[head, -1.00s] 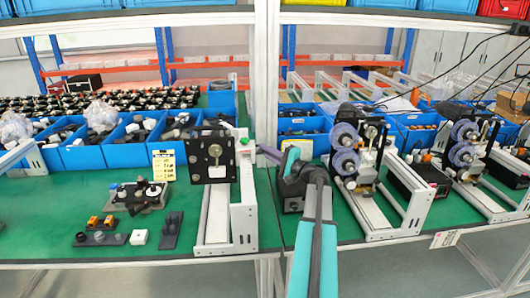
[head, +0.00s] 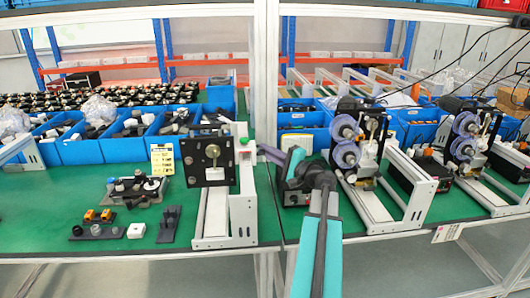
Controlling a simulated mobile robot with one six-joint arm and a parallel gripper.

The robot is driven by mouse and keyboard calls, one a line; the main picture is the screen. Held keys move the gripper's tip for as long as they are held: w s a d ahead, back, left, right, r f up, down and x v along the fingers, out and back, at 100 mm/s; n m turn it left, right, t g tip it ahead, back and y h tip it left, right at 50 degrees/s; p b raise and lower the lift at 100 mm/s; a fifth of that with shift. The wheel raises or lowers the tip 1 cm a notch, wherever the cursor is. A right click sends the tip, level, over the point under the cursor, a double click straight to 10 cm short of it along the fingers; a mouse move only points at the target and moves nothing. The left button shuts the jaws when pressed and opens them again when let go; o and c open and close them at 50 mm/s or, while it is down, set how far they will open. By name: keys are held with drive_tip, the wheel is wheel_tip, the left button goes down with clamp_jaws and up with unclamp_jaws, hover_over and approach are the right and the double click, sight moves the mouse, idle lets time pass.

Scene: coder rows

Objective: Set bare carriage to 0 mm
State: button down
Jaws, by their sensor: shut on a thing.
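The rig at centre left has a white rail (head: 213,215) and a black upright plate with a pale handle (head: 207,160), which I take for the bare carriage. A white end frame (head: 243,212) with a green knob (head: 243,140) stands at its right. My gripper (head: 262,150) reaches left from my arm to just right of this frame, near knob height. Its jaws are small and partly hidden. It is shut, and what it grips is hard to make out; the carriage is the closest fit. No millimetre scale can be read.
Two rigs with purple wheels (head: 345,155) stand close at the right of my arm. Blue bins (head: 80,152) line the back. The green mat (head: 40,200) is bare at far left.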

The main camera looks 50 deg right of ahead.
drive_tip(key=shift+s+a+f, duration=0.15)
drive_tip(key=shift+s+a, duration=0.35)
drive_tip(key=c, duration=1.8)
unclamp_jaws()
drive_tip(key=shift+s, duration=0.15)
drive_tip(key=shift+c, duration=0.2)
drive_tip(key=s+d+f+b, duration=0.1)
drive_tip(key=s+b, duration=0.2)
drive_tip(key=s, duration=1)
drive_tip(key=shift+s+f, duration=0.25)
